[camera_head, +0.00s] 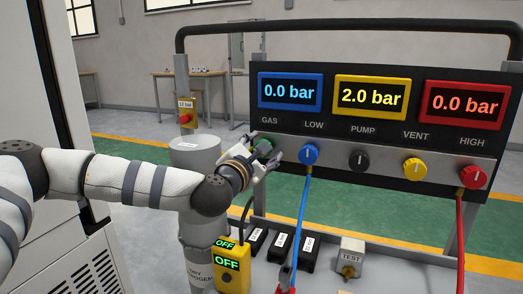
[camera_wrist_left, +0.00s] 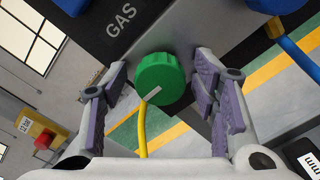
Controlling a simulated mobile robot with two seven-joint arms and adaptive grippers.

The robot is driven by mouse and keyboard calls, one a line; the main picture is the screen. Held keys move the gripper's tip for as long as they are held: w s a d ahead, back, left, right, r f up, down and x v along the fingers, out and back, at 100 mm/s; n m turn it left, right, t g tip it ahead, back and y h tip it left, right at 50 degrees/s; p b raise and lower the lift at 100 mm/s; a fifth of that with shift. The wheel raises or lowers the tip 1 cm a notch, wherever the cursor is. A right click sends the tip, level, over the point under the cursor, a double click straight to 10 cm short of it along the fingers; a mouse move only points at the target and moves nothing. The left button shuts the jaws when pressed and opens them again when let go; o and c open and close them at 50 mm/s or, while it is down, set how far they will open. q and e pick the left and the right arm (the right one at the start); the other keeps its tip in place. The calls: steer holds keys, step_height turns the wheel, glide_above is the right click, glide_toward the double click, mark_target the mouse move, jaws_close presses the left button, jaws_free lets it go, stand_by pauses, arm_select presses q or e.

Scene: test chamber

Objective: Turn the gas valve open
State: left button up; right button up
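The gas valve is a round green knob (camera_wrist_left: 160,76) under the GAS label on the panel. A short white mark on its face slants towards the lower left in the left wrist view. In the head view the green knob (camera_head: 263,141) is partly hidden by my gripper. My left gripper (camera_head: 262,152) is at the knob. In the left wrist view my left gripper (camera_wrist_left: 158,100) is open, with one finger on each side of the knob and visible gaps to it. My right gripper is not in view.
The blue knob (camera_head: 309,154) with its blue hose (camera_head: 299,215) is close on the right. Black (camera_head: 359,160), yellow (camera_head: 415,169) and red (camera_head: 473,177) knobs follow. A yellow hose (camera_wrist_left: 142,130) hangs below the green knob. A grey cylinder (camera_head: 196,152) stands near my left arm.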

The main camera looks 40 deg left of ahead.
arm_select(q)
steer(key=v, duration=1.2)
